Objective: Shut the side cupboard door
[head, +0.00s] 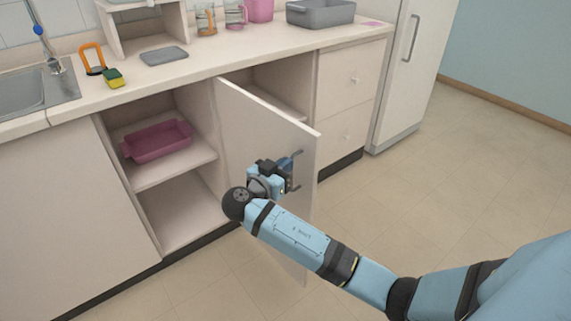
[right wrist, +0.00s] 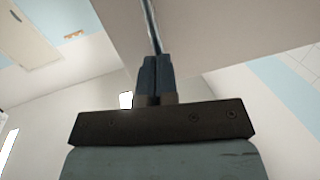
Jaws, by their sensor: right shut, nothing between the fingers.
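The cupboard door (head: 262,125) stands open in the head view, swung out from the counter front, with a gap into the cupboard behind its top edge. A dark bar handle (head: 297,157) is near its free edge. My right gripper (head: 288,168) is at the handle, in front of the door face. In the right wrist view its fingers (right wrist: 154,62) are shut together and empty, with a thin bar (right wrist: 151,25) just beyond the tips. I cannot tell whether they touch it. My left gripper is not in view.
Left of the door is an open shelf compartment with a pink tray (head: 157,140). Drawers (head: 350,80) and a white fridge (head: 410,70) are to the right. The counter holds a grey bin (head: 320,14) and a sponge (head: 113,78). The floor (head: 450,190) at right is clear.

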